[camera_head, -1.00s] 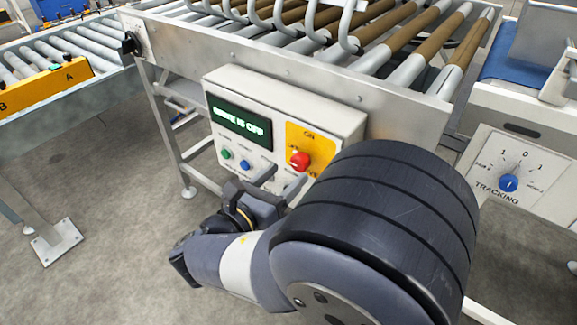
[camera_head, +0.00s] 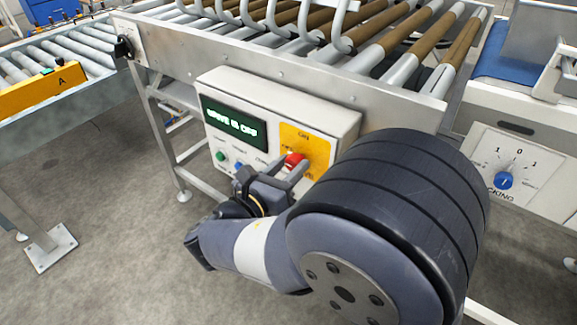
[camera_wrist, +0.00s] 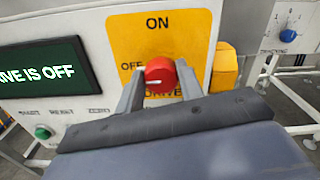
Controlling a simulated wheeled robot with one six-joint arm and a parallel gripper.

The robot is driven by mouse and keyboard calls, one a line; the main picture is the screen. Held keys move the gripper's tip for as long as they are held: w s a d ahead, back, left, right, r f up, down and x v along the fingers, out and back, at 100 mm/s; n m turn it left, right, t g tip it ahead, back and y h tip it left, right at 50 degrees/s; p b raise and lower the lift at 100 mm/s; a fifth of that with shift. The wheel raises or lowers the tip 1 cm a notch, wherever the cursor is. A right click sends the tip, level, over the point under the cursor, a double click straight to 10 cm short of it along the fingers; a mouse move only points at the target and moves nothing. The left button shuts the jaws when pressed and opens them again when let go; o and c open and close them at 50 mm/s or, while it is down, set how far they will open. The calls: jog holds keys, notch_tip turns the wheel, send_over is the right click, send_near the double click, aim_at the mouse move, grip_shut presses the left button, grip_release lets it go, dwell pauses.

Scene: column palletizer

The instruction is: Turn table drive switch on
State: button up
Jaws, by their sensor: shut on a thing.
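The red drive switch (camera_head: 294,162) is a round knob on a yellow plate (camera_head: 310,141) marked ON above and OFF at the left. In the wrist view the knob (camera_wrist: 160,76) has its white line lying nearly level, toward OFF. The display (camera_head: 235,123) reads that the drive is off; the wrist view display (camera_wrist: 42,72) ends in "IS OFF". My gripper (camera_wrist: 160,82) has a finger on either side of the knob and is shut on it. It also shows at the knob in the head view (camera_head: 292,171). The knob's lower part is partly hidden by my gripper.
A green button (camera_head: 221,156) and a blue button, partly behind my gripper, sit below the display. A roller conveyor (camera_head: 300,70) runs above the box. A panel with a blue tracking knob (camera_head: 503,181) stands at the right. Open floor lies at the lower left.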

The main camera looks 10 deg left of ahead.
jog(key=c, duration=0.4)
jog(key=shift+o, duration=0.2)
jog(key=shift+m, duration=0.3)
jog(key=m+b, duration=0.2)
jog(key=m, duration=0.2)
jog(key=shift+d+f, duration=0.1)
jog(key=shift+f, duration=0.05)
jog(key=m+b, duration=0.3)
jog(key=m, duration=0.1)
jog(key=shift+f, duration=0.1)
jog(key=shift+s+d+m+b, duration=0.1)
jog(key=shift+d+m+b, duration=0.05)
jog(key=shift+m+b, duration=4.05)
jog(key=shift+m, duration=0.6)
